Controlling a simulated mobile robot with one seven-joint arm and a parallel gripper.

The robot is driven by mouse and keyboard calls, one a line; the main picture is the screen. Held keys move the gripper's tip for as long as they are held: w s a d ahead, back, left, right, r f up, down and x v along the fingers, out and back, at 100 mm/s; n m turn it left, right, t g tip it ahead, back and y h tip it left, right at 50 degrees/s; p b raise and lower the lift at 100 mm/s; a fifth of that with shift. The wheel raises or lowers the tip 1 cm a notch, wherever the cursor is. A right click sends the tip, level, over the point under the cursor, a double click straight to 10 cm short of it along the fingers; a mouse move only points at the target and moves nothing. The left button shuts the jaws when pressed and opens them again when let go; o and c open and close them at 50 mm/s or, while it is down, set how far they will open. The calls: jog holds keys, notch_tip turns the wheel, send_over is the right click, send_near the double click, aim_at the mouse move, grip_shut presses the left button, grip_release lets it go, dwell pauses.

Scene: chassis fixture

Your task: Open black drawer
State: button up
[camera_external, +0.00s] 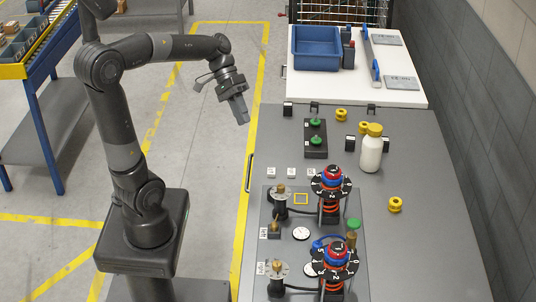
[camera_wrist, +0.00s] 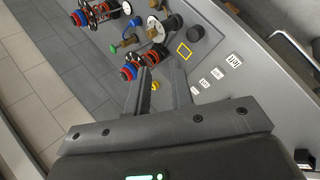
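My gripper (camera_external: 241,112) hangs in the air near the bench's upper left edge, apart from the handle. In the wrist view my gripper (camera_wrist: 162,70) has its two fingers apart, with nothing between them.
Dial posts (camera_external: 331,185), a black box with green knobs (camera_external: 316,138) and a white bottle (camera_external: 371,150) stand on the bench. Behind is a white surface (camera_external: 350,90) with a blue bin (camera_external: 317,48).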

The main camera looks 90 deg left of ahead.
jog(key=s+a+r+n+t, duration=0.1)
jog(key=s+a+n+t, duration=0.3)
jog(key=a, duration=0.7)
jog(key=s+a+n+t, duration=0.2)
jog(key=s+a+t, duration=0.4)
jog(key=a, duration=0.6)
send_near(248, 171)
jog(key=shift+y, duration=0.3)
jog(key=x, duration=1)
jog(key=shift+d+f, duration=0.25)
jog(key=shift+d, duration=0.05)
jog(key=shift+c, duration=0.4)
grip_shut()
